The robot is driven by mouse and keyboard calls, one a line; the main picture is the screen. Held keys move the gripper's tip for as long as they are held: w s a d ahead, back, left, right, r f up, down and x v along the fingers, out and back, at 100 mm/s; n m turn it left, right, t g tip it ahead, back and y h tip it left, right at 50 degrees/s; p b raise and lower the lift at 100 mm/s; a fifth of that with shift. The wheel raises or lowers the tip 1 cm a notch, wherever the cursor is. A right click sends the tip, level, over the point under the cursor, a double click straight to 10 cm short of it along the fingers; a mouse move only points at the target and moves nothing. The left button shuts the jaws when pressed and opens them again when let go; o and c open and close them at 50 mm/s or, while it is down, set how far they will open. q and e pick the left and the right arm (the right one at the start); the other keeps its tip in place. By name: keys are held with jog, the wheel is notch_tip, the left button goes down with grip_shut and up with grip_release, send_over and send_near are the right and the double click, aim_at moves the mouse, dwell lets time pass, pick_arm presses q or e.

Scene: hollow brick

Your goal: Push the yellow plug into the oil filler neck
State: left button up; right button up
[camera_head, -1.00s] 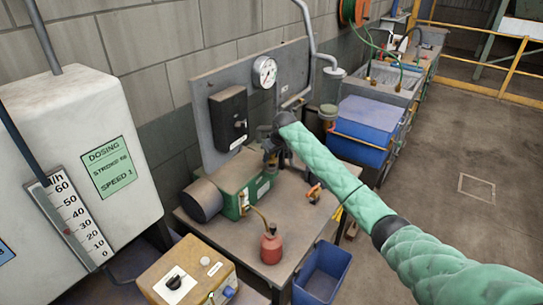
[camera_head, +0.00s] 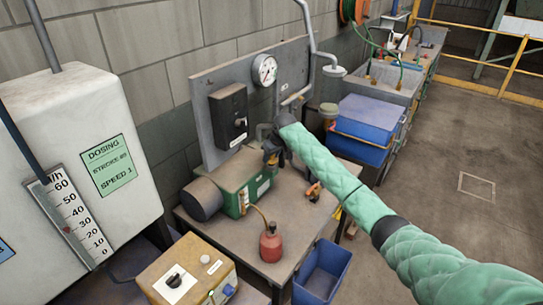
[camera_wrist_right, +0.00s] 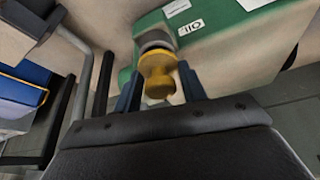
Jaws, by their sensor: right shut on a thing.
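The yellow plug (camera_wrist_right: 157,76) is between the two dark fingers of my right gripper (camera_wrist_right: 160,72), which is shut on it. Its flange lies right at the mouth of the grey oil filler neck (camera_wrist_right: 154,40), lined up with it; I cannot tell how deep it sits. The neck stands out of the green housing (camera_wrist_right: 235,50), which bears an "OIL" label (camera_wrist_right: 191,27). In the head view my right gripper (camera_head: 271,154) is above the right end of the green pump unit (camera_head: 240,176), and its fingers hide the neck. My left gripper is not in view.
A red oil can (camera_head: 270,246) stands at the bench's (camera_head: 306,228) front. A black switch box (camera_head: 229,117) and gauge (camera_head: 264,71) are on the panel behind. A blue bin (camera_head: 322,270) is below, and blue crates (camera_head: 362,130) stand to the right.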

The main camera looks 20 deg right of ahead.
jog(key=shift+f, duration=0.2)
jog(key=shift+f, duration=0.3)
jog(key=o, duration=1.1)
